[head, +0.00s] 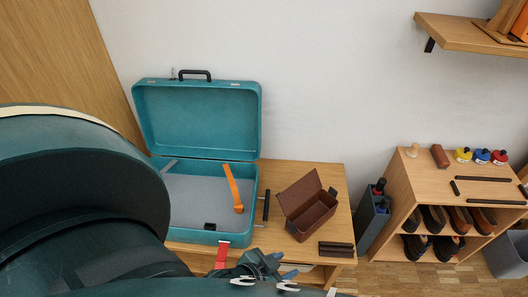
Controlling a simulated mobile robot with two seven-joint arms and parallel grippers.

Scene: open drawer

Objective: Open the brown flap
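A small brown box (312,222) stands on the wooden table, right of the teal suitcase. Its brown flap (299,191) is raised and leans back from the box, so the inside shows. My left gripper (265,282) is at the bottom edge of the head view, in front of the suitcase and lower left of the brown box, apart from the flap. Its light-tipped parts are partly cut off, so its opening is unclear. My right gripper is not seen.
The open teal suitcase (251,199) holds an orange strap (234,189). Dark bars (336,249) lie in front of the box. A dark container (371,215) stands right of the table. A shoe shelf (470,177) is farther right, below a wall shelf (465,36).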

